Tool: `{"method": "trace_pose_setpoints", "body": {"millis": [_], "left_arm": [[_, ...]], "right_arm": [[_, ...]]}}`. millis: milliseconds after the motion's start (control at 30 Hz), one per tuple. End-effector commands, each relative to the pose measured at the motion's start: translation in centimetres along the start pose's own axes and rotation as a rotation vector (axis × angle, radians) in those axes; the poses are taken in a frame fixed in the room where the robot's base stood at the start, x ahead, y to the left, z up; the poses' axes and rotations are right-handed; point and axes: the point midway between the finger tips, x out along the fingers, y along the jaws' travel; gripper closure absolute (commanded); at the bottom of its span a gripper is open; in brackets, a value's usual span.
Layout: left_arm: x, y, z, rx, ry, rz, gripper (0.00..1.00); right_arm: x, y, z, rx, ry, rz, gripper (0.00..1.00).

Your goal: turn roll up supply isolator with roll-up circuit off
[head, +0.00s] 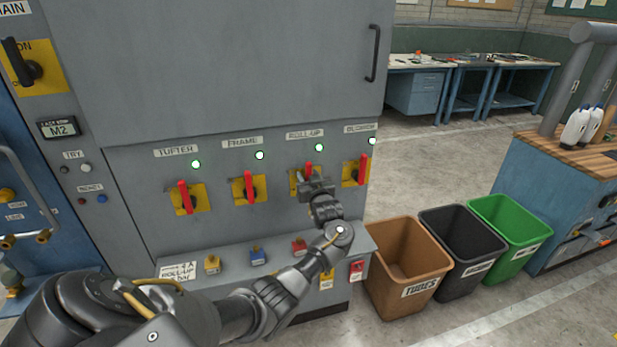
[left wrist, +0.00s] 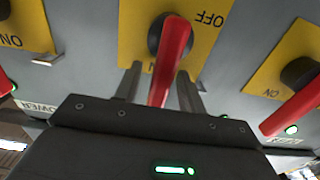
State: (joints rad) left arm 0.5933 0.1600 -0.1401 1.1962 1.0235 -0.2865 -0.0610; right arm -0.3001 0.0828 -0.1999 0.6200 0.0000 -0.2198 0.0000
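The roll-up isolator (head: 295,181) is a yellow plate with a red handle on the grey cabinet, third from the left under a ROLL-UP label (head: 305,134). A lit lamp (head: 319,147) sits above it. In the left wrist view its red handle (left wrist: 172,60) points toward the partly hidden ON mark, with OFF at the opposite end of the plate. My left gripper (head: 316,186) is in front of it. The gripper's two fingers (left wrist: 160,88) stand apart on either side of the handle, with a gap visible on one side. My right gripper is not in view.
Similar isolators sit close by: tufter (head: 185,197), frame (head: 249,187) and blower (head: 357,171), their lamps lit. Below is a ledge with a yellow (head: 212,264), a blue (head: 257,256) and a red (head: 299,246) padlock. Brown (head: 405,262), black and green bins stand at the right.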

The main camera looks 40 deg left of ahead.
Motion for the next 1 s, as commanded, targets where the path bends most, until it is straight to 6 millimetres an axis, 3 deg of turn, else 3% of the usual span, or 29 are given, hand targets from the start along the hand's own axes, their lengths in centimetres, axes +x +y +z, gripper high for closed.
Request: {"method": "trace_pose_setpoints", "body": {"millis": [200,533,1000], "left_arm": [[0.03,0.02,-0.01,-0.001,0.000,0.000,0.60],[0.00,0.03,0.00,0.000,0.000,0.001,1.00],[-0.05,-0.14,0.17,-0.047,-0.001,0.002,1.00]], "right_arm": [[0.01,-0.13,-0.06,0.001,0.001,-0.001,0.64],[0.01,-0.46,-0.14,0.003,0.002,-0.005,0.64],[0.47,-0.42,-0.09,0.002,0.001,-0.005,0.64]]}}
